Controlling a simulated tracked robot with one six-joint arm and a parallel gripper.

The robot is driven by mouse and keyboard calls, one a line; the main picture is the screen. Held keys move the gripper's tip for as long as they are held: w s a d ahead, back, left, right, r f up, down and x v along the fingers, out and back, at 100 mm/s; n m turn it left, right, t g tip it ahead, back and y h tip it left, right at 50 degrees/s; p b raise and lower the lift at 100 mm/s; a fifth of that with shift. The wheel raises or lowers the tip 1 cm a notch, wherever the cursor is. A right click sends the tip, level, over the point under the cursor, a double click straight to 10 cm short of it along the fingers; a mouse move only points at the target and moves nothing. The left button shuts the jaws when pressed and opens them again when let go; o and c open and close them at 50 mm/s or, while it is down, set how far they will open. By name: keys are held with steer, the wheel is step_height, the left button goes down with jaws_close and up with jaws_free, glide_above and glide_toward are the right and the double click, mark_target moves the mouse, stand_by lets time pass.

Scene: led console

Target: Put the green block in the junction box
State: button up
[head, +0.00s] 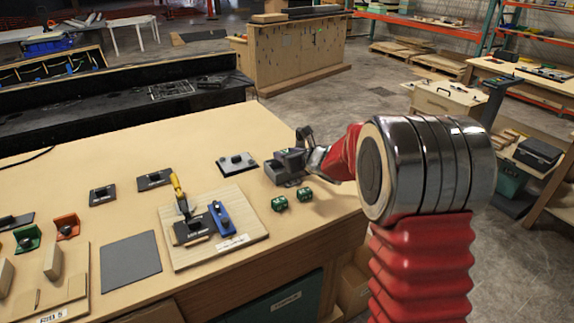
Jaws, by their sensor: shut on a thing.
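Two small green blocks with pale marks stand on the wooden bench in the head view: a left one (279,203) and a right one (304,194). They are apart from each other and from my gripper. Just behind them sits a dark grey box (284,169), which looks like the junction box. My gripper (304,155) reaches in from the right and is at the box's upper right side. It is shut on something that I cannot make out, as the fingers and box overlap. The inside of the box is not clear.
A wooden board (250,228) with a yellow-handled tool (180,194) and a blue part (221,217) lies left of the blocks. A grey mat (130,262) lies nearer. The bench's right edge is close.

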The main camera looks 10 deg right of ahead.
steer(key=shift+f, duration=1.9)
steer(key=shift+f, duration=0.15)
steer(key=shift+f, duration=0.2)
